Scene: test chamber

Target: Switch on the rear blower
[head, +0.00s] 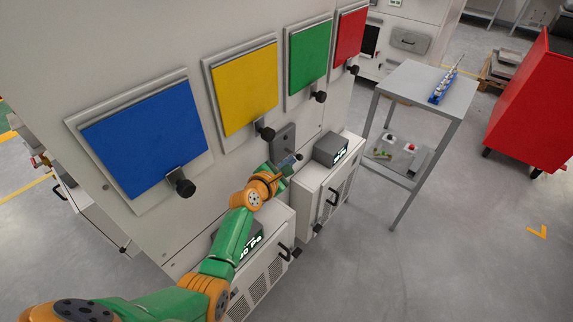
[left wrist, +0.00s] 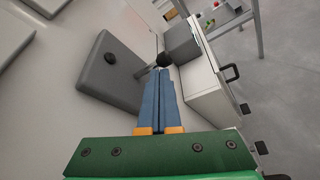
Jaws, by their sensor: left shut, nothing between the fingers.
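The farther white blower cabinet (head: 325,192) stands against the panel wall, with a dark display box (head: 331,148) on top. The nearer cabinet (head: 262,275) is partly hidden by my left arm. A grey switch plate (head: 283,141) is on the wall beside the farther cabinet; it shows large in the left wrist view (left wrist: 112,82), with a round black button or bolt on it. My left gripper (head: 290,164) is in front of the plate, its blue fingers shut and empty. A black knob (left wrist: 163,59) shows just at the fingertips; I cannot tell whether they touch. My right gripper is out of view.
Blue (head: 150,145), yellow (head: 245,87), green (head: 310,54) and red (head: 350,36) panels with black knobs line the wall. A grey table (head: 425,85) and a red cabinet (head: 535,105) stand at right. The floor between is clear.

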